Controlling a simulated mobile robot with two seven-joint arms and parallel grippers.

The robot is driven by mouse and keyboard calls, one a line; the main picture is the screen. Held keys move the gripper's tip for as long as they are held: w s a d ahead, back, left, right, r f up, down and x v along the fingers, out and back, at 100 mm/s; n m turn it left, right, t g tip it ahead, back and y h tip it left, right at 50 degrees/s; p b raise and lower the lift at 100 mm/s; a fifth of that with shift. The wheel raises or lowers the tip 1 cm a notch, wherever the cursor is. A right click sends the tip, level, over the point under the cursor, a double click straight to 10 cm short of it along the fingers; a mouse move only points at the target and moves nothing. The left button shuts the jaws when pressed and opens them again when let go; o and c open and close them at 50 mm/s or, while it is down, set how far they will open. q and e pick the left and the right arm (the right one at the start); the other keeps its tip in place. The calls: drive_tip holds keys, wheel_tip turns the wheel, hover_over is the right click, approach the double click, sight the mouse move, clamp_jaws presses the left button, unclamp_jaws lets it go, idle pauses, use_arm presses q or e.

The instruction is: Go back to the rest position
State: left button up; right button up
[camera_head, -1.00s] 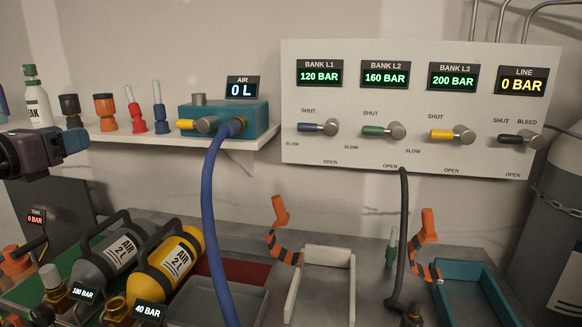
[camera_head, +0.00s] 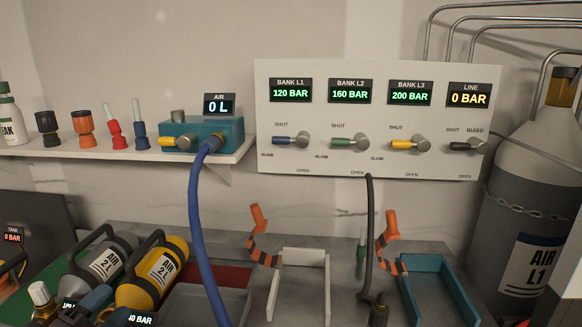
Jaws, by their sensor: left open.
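My right gripper is not in view.
A wall panel (camera_head: 375,160) carries several levers and displays. A shelf (camera_head: 215,163) holds a teal box (camera_head: 225,133) with a blue hose (camera_head: 197,230). A white tray (camera_head: 325,290) and a teal tray (camera_head: 455,275) stand on the bench. A large chained cylinder (camera_head: 520,215) stands right.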

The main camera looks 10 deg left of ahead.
use_arm(q)
drive_tip(key=s+d+f+n+g+y, duration=0.1)
drive_tip(key=s+d+f+n+g, duration=0.2)
drive_tip(key=f, duration=0.4)
drive_tip(key=s+d+f+n+g+y+p, duration=0.1)
drive_tip(key=s+d+f+n+g, duration=0.2)
drive_tip(key=s+d+f+n, duration=0.3)
drive_tip(key=s+d+f+n+g+p, duration=0.1)
drive_tip(key=s+d+f+n+g, duration=0.2)
drive_tip(key=f, duration=0.7)
drive_tip(key=s+d+n, duration=0.2)
drive_tip(key=s+n, duration=0.1)
drive_tip(key=n, duration=0.1)
drive_tip(key=shift+s+d+f+n+y, duration=0.2)
drive_tip(key=shift+s+d+n+y, duration=0.1)
drive_tip(key=shift+y, duration=0.1)
